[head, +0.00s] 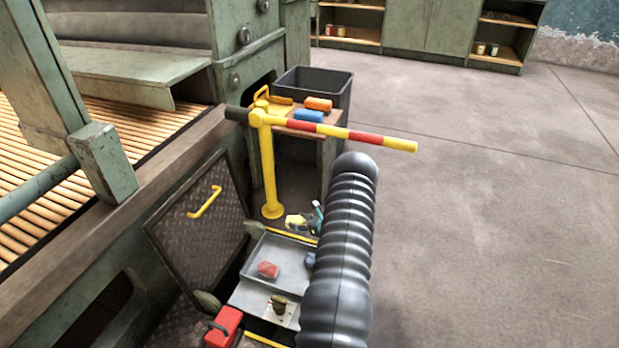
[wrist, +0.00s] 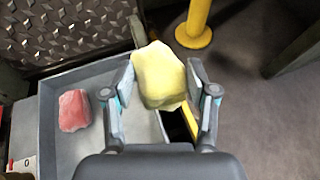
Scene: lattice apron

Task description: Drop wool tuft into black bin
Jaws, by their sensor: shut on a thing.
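A pale yellow wool tuft (wrist: 158,76) is held between the two fingers of my gripper (wrist: 161,82) in the wrist view. Both fingers press on its sides. In the head view my gripper (head: 304,219) and the yellow tuft (head: 292,222) are small and partly hidden by my dark ribbed arm. They are near the far edge of a grey tray (head: 283,251). A red tuft (head: 268,269) lies in the tray, and a blue one (head: 309,260) lies partly behind my arm.
A yellow post (head: 268,170) carries a red-and-yellow boom (head: 345,133) across the space before the bin. The small table (head: 325,122) holds an orange and a blue item. A hinged hatch lid (head: 200,225) stands open at left. Open floor lies to the right.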

